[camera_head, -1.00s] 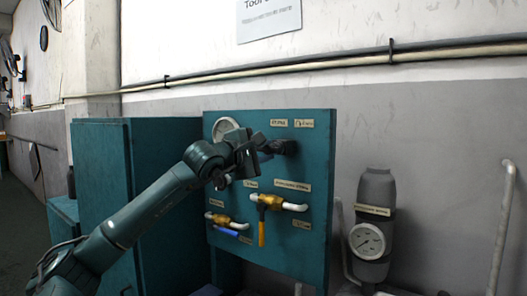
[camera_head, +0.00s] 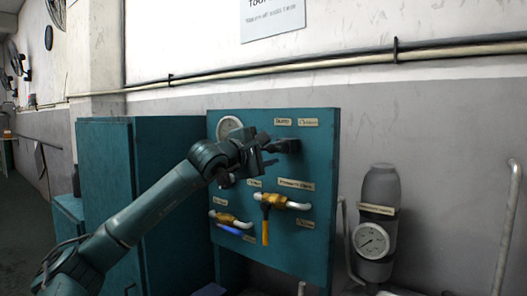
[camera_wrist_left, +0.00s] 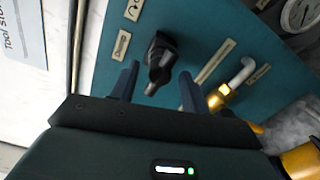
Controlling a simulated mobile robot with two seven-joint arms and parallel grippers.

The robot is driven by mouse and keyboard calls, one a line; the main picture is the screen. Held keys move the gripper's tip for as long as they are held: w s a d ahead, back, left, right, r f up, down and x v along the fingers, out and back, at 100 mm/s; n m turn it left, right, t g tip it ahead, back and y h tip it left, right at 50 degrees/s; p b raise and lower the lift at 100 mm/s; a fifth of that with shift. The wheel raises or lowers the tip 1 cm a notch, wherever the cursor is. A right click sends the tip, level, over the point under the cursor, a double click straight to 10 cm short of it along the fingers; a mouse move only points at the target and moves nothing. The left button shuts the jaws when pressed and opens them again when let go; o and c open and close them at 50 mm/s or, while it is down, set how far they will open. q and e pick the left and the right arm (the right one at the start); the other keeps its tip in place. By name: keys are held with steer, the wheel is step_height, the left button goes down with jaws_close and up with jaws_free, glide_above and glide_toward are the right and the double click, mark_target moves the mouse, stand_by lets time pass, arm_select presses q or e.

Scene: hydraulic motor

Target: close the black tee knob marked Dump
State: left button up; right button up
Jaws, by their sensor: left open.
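The black tee knob (camera_head: 287,145) sits on the upper part of the teal panel (camera_head: 318,235), below a label (camera_head: 283,122) that seems to read Dump. My left gripper (camera_head: 268,155) is in front of the panel, just left of the knob. In the left wrist view the knob (camera_wrist_left: 160,58) shows between the two spread fingers of my left gripper (camera_wrist_left: 158,92), a little beyond their tips. The fingers are open and look empty. Whether a finger touches the knob is hard to tell. My right gripper is out of view.
A gauge (camera_head: 229,127) sits at the panel's upper left, partly behind my arm. Below are a yellow-handled valve (camera_head: 265,222) and a blue-handled valve (camera_head: 229,229). A grey cylinder with a gauge (camera_head: 371,240) hangs to the right. A teal cabinet (camera_head: 105,165) stands left.

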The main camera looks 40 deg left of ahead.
arm_select(q)
steer(key=shift+s+f, duration=0.1)
steer(key=shift+s, duration=0.15)
steer(key=s+d+b, duration=0.1)
steer(key=s+b, duration=0.9)
steer(key=s, duration=0.2)
steer(key=shift+s+d, duration=0.2)
steer(key=shift+s, duration=0.05)
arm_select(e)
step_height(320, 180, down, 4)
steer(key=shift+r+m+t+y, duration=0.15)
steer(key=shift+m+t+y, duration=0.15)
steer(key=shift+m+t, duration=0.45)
